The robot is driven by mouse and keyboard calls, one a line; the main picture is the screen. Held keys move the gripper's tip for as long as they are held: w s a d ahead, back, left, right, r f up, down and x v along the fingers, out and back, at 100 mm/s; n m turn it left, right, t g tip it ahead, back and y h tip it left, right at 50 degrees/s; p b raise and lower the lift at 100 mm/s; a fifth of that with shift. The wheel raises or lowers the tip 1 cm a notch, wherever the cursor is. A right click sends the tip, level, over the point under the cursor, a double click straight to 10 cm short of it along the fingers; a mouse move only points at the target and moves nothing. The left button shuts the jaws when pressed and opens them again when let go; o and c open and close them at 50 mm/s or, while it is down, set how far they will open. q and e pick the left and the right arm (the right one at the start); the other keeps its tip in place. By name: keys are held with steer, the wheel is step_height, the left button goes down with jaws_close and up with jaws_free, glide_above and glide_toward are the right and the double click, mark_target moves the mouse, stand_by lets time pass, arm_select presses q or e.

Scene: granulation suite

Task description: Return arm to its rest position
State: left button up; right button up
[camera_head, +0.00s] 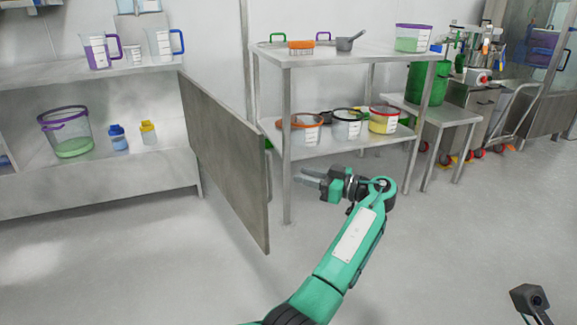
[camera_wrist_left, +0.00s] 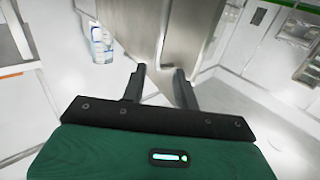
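My left arm comes in from the bottom of the head view and reaches up, bent at the elbow. Its gripper (camera_head: 306,177) points left, in front of the steel shelf table (camera_head: 288,160) and close to the right of the grey panel door (camera_head: 225,155) in the picture. In the left wrist view, the two dark fingers of the left gripper (camera_wrist_left: 160,75) stand apart with nothing held between them. A grey metal panel (camera_wrist_left: 180,35) shows beyond the fingertips.
The shelf table bears a scoop (camera_head: 348,41), an orange brush (camera_head: 300,46) and several tubs. A wall shelf (camera_head: 130,75) with jugs stands at left. A green drum (camera_head: 428,84) is on a low bench. Open floor (camera_head: 130,260) lies at lower left.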

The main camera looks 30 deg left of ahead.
arm_select(q)
steer(key=shift+d, duration=1.1)
steer(key=shift+w, duration=0.1)
